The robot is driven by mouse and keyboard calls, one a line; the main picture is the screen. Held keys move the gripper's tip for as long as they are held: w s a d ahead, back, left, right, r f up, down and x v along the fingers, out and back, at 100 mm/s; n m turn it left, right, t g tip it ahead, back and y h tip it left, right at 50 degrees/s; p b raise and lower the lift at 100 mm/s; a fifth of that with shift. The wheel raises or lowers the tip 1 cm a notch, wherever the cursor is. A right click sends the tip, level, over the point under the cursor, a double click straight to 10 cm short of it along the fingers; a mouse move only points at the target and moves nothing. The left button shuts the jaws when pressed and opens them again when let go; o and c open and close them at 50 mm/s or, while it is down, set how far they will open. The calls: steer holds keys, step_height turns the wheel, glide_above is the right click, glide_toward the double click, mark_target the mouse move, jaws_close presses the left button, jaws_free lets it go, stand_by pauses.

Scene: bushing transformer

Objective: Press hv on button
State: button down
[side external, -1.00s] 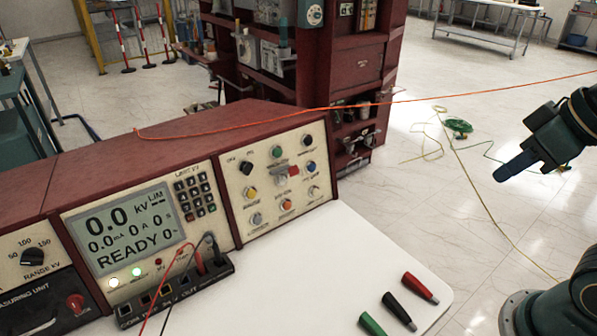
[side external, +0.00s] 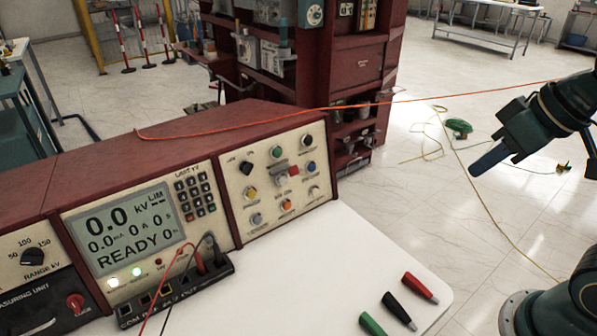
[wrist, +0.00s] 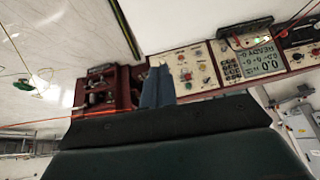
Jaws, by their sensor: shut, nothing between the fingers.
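The control console's right panel (side external: 233,205) carries several round buttons and knobs: green, black, blue, yellow, orange and grey. Their labels are too small to read, so I cannot tell which one is HV on. The display (side external: 125,227) reads 0.0 kV and READY. My gripper (side external: 490,158) is at the right, well apart from the panel, with its blue fingers together and empty. In the wrist view my gripper (wrist: 157,84) points toward the console, which appears upside down, with the button panel (wrist: 196,68) just right of the fingertips.
An orange cable (side external: 400,99) crosses above the console. Red and black leads plug in below the display. Green, black and red plugs (side external: 421,288) lie on the white tabletop (side external: 330,270). A dark red cabinet (side external: 345,65) stands behind.

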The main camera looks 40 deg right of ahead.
mark_target(282, 180)
steer(key=w+a+f+m+y, duration=0.3)
steer(key=w+a+f+y, duration=0.15)
steer(key=w, duration=0.55)
steer(key=w+a+f+m+y, duration=0.25)
steer(key=w+a+f, duration=0.25)
steer(key=w, duration=0.4)
steer(key=w+d+f+m+t+y, duration=0.2)
steer(key=w+f+m+t, duration=0.3)
steer(key=w+f+m, duration=0.5)
steer(key=shift+w+f+m+y, duration=0.25)
steer(key=shift+f+m+y, duration=0.55)
steer(key=shift+f+m, duration=0.8)
steer(key=shift+w+f, duration=0.1)
steer(key=shift+w, duration=0.05)
steer(key=w+f, duration=0.2)
steer(key=w, duration=0.6)
steer(key=shift+w+f, duration=0.1)
steer(key=shift+w, duration=0.6)
stand_by(1.9)
